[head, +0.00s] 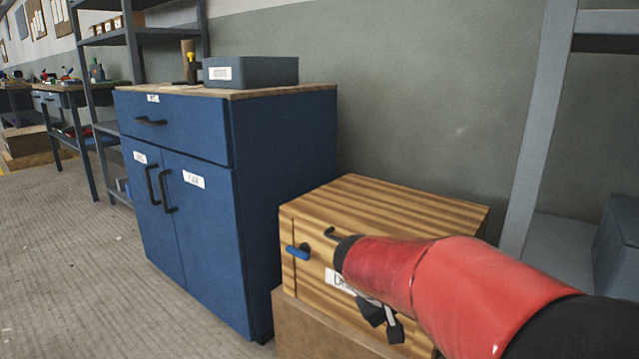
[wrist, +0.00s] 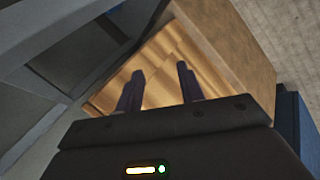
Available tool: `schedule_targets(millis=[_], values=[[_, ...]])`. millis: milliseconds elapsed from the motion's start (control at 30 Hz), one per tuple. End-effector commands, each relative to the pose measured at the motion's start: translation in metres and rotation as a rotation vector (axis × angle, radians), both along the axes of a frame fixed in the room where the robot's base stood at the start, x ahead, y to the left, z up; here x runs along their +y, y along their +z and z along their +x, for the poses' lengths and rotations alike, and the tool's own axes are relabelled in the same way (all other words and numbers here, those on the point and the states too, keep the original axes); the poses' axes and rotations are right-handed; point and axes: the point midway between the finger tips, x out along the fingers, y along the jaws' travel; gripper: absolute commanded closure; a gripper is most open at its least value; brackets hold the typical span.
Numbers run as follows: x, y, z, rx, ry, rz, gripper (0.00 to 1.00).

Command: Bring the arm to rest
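My red arm reaches in from the lower right of the head view, in front of a striped wooden box (head: 400,205). My gripper (head: 382,318) shows small and dark below the arm, partly hidden by it, near the front of the box. In the wrist view my gripper (wrist: 160,74) has its two fingers apart with nothing between them. The wooden box (wrist: 168,55) lies beyond the fingers. The box front has a dark handle (head: 332,236), a blue lever (head: 297,252) and a white label partly covered by my arm.
The wooden box stands on a brown base (head: 305,325). A blue cabinet (head: 195,225) stands left of it, with a grey bin (head: 250,72) on top. A grey shelf frame (head: 540,120) rises at the right. The floor (head: 70,260) at left is clear.

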Motion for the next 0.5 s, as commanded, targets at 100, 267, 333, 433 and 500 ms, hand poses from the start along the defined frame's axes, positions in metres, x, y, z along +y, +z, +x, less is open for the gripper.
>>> schedule_targets(millis=[100,267,333,433,500], values=[[-0.017,0.012,-0.055,-0.011,-0.049,0.185,0.62],[-0.018,0.021,-0.120,-0.057,-0.077,0.381,0.62],[-0.014,0.022,-0.141,-0.084,-0.082,0.443,0.62],[-0.009,0.023,-0.166,-0.122,-0.087,0.508,0.62],[-0.005,0.023,-0.181,-0.148,-0.089,0.544,0.62]])
